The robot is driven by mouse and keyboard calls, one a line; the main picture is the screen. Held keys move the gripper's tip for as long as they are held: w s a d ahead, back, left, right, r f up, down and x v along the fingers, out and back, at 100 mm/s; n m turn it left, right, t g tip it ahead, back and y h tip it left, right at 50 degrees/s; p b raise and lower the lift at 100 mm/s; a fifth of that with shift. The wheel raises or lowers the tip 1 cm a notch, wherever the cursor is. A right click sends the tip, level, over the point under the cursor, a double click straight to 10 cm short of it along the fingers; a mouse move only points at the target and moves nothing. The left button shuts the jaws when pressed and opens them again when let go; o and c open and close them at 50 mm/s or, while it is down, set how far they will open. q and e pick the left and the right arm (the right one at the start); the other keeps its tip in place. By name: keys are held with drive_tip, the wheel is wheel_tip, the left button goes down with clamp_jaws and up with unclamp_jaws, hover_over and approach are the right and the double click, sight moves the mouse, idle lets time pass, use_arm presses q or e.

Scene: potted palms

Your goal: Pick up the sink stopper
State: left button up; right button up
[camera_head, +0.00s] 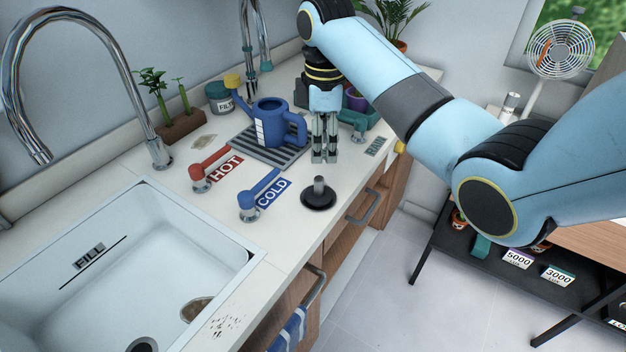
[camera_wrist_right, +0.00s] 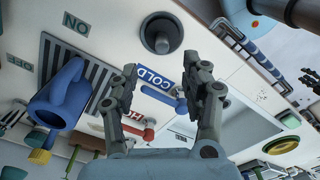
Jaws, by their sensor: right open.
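The sink stopper (camera_head: 319,194) is a black rubber disc with an upright grey knob. It stands on the white counter near the front edge, right of the blue COLD handle (camera_head: 260,194). In the right wrist view the stopper (camera_wrist_right: 161,34) shows at the top, beyond the fingertips. My right gripper (camera_head: 324,158) points down just behind the stopper in the head view, apart from it. In the right wrist view its fingers (camera_wrist_right: 166,78) are spread with nothing between them.
A blue watering can (camera_head: 272,122) stands on a dark drain grate (camera_head: 242,150) left of my gripper. The red HOT handle (camera_head: 210,169) is beside the COLD one. The white sink (camera_head: 150,240) lies at the front left. Counter around the stopper is mostly clear.

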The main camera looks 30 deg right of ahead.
sight(319, 178)
wheel_tip(319, 178, down, 5)
drive_tip(key=shift+w+d+r, duration=0.1)
drive_tip(key=shift+d+r, duration=0.05)
drive_tip(key=shift+r, duration=0.05)
drive_tip(key=shift+a+f, duration=0.2)
drive_tip(key=shift+f, duration=0.4)
drive_tip(key=f, duration=0.4)
drive_tip(key=shift+a+f+p, duration=0.2)
drive_tip(key=shift+a+p, duration=0.05)
drive_tip(key=shift+p, duration=0.1)
clamp_jaws()
